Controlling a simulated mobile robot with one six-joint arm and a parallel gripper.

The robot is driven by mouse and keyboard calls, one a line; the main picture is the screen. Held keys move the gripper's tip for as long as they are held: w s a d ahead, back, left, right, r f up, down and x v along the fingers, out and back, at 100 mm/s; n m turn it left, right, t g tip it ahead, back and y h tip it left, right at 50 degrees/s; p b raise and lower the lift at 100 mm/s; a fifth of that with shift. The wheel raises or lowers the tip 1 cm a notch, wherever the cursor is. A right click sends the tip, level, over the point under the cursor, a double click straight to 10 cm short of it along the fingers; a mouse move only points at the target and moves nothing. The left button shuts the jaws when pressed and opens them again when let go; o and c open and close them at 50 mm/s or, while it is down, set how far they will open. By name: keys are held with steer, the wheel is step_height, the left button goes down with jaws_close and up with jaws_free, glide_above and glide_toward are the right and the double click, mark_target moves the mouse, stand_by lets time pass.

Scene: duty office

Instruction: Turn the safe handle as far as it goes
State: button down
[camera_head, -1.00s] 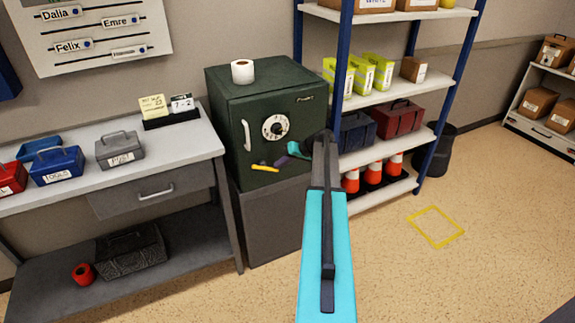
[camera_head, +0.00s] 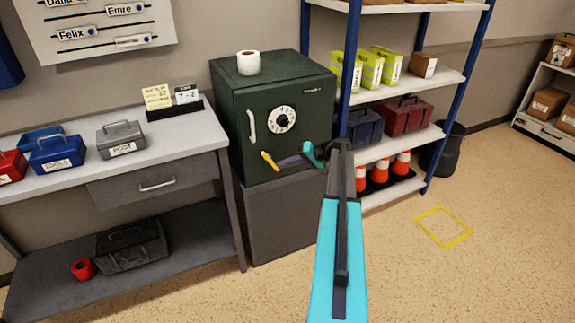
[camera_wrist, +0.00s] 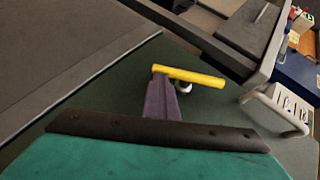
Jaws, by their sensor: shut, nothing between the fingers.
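The dark green safe (camera_head: 310,105) stands on a grey cabinet beside the shelf. Its door has a white dial (camera_head: 281,119), a pale upright bar (camera_head: 251,125) and, low down, a yellow lever handle (camera_head: 269,161), which slopes down from upper left to lower right. In the wrist view the yellow handle (camera_wrist: 190,77) sits on a pale hub. My gripper (camera_head: 285,162) is shut, with nothing held; its purple fingers (camera_wrist: 160,98) reach one end of the handle in the wrist view. They look against it or very close; contact is unclear.
A paper roll (camera_head: 248,63) stands on the safe. The desk (camera_head: 185,135) on the left holds toolboxes and a card stand. The blue-posted shelf (camera_head: 400,90) with boxes and cones is close on the right. Floor in front is open.

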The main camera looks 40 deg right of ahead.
steer(key=shift+w+d, duration=0.1)
steer(key=shift+d, duration=0.1)
stand_by(0.5)
steer(key=w+d+b+v, duration=0.1)
steer(key=d+v, duration=0.1)
steer(key=v, duration=1)
steer(key=shift+d+r, duration=0.2)
steer(key=shift+s+a+f, duration=0.1)
